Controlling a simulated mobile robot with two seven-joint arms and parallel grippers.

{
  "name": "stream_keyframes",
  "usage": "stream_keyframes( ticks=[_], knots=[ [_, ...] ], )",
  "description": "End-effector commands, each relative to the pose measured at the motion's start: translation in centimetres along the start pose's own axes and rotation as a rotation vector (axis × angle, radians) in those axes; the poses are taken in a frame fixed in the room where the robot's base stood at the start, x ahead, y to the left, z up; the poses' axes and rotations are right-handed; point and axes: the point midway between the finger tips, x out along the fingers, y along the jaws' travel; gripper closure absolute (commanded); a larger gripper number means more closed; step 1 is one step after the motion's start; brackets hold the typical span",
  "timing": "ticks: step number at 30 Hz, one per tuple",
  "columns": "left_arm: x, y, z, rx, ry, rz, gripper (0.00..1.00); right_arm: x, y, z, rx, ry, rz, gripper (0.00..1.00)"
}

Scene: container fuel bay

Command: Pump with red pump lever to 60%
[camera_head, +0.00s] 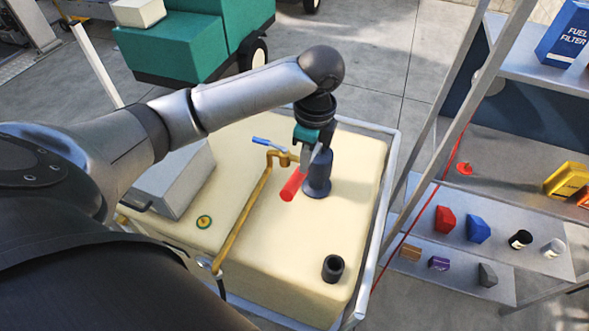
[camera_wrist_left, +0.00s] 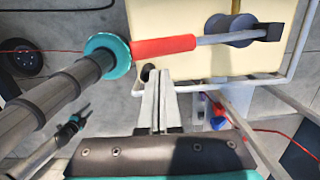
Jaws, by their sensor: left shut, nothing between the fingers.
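The pump lever has a red grip (camera_head: 293,185) that sticks out toward the lower left from the dark pump post (camera_head: 317,180) on top of the cream tank (camera_head: 255,265). In the left wrist view the red grip (camera_wrist_left: 163,47) sits on a grey bar that runs right to the dark pump (camera_wrist_left: 230,27). My left gripper (camera_head: 309,158) is above and beside the lever in the head view. In the left wrist view its fingers (camera_wrist_left: 155,80) are shut and empty, just below the red grip and apart from it. I see no readable percent display.
A brass pipe (camera_head: 243,215) with a blue lever (camera_head: 269,143) stands left of the red grip. A dark cap (camera_head: 333,268) and a grey box (camera_head: 175,178) are also on the tank. A pale metal frame (camera_head: 378,230) edges the tank. Shelves (camera_head: 470,245) with coloured items stand right.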

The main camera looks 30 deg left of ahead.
Motion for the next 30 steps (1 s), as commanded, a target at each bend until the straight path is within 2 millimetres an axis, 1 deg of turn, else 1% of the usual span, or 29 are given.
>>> stream_keyframes(
  ticks=[1, 5, 17, 20, 30],
  knots=[
    [-0.3, -0.3, 0.5, 0.002, -0.008, 0.003, 1.00, 0.0, 0.0, 0.0, 0.000, 0.000, 0.000, 0.50],
    [-0.7, -0.6, 1.0, 0.008, -0.016, 0.009, 1.00, 0.0, 0.0, 0.0, 0.000, 0.000, 0.000, 0.50],
    [-0.5, -0.6, 1.0, 0.008, -0.016, 0.011, 1.00, 0.0, 0.0, 0.0, 0.001, 0.001, 0.000, 0.50],
    [0.1, -0.6, 1.0, 0.007, -0.016, 0.012, 1.00, 0.0, 0.0, 0.0, 0.000, 0.001, 0.000, 0.50],
    [4.3, -0.5, 1.1, 0.006, -0.017, 0.012, 1.00, 0.0, 0.0, -0.1, 0.000, 0.001, -0.001, 0.50]
  ],
)
